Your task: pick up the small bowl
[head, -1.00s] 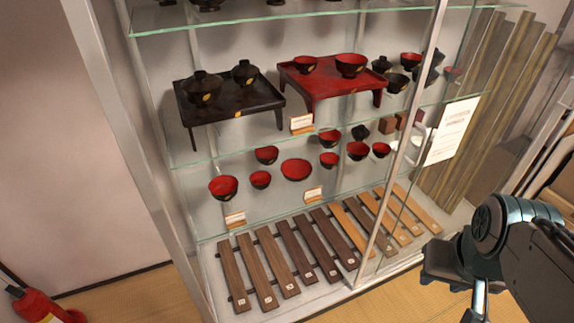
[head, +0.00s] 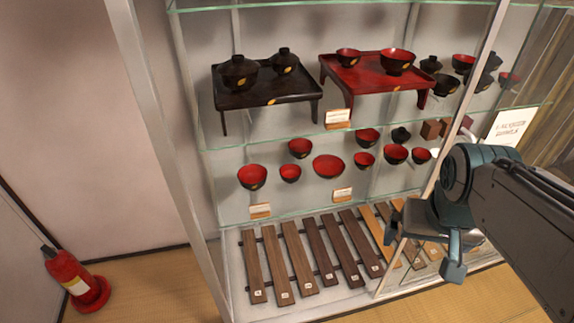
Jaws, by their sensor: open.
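Several small lacquer bowls, red inside and dark outside, stand on the middle glass shelf of a display cabinet. Among them are a bowl at the left end (head: 252,177), a smaller one beside it (head: 290,173), a wider, flatter one in the middle (head: 328,167) and another small one (head: 364,160). The frames do not show which one the task means. My gripper (head: 428,243) is open and empty at the right, below and to the right of these bowls, apart from them. It hides part of the cabinet's lower right.
The glass cabinet has a frame post (head: 180,170) at its left. A black tray table (head: 265,98) and a red one (head: 375,78) carry bowls on the shelf above. Wooden slats (head: 287,255) lie at the bottom. A red fire extinguisher (head: 68,275) stands at the left.

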